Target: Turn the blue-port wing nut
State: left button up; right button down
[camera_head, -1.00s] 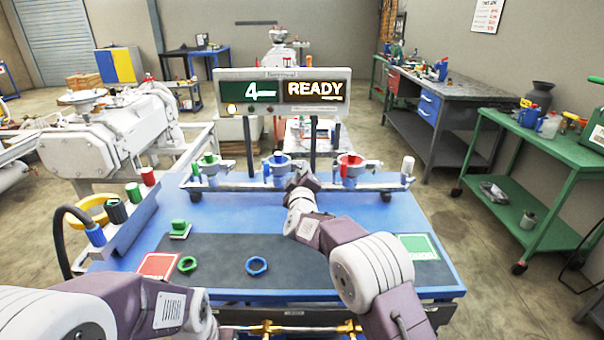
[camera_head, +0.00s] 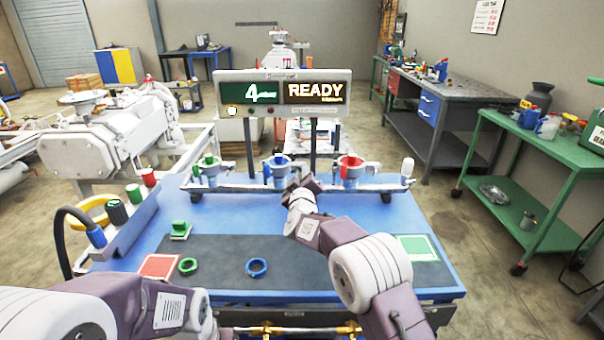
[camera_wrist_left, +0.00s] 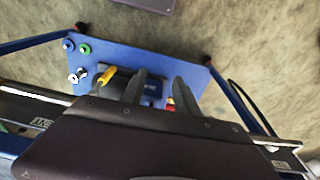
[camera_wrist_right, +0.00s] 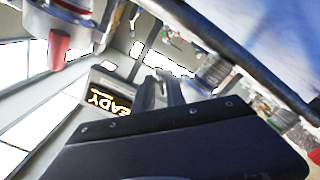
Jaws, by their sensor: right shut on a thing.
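The blue port (camera_head: 278,171) is the middle of three ports on the rail at the back of the blue table. My right gripper (camera_head: 296,188) is at its front right side and is shut on its blue wing nut. The fingers hide most of the contact. In the right wrist view my right fingers (camera_wrist_right: 163,92) are close together, and what they hold is not clear. In the head view only my left arm shows, at the bottom left.
The green port (camera_head: 209,167) and red port (camera_head: 350,168) flank the blue one. A READY display (camera_head: 282,93) stands behind. A blue ring (camera_head: 257,267) and green ring (camera_head: 188,266) lie on the dark mat. A red-topped pad (camera_head: 160,267) is at left, a green one (camera_head: 417,247) at right.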

jog(key=shift+f+m+b, duration=0.1)
jog(key=shift+m+b, duration=1.4)
jog(key=shift+m, duration=5.6)
jog(key=c, duration=1.6)
grip_release()
jog(key=shift+s, duration=0.1)
jog(key=s, duration=0.9)
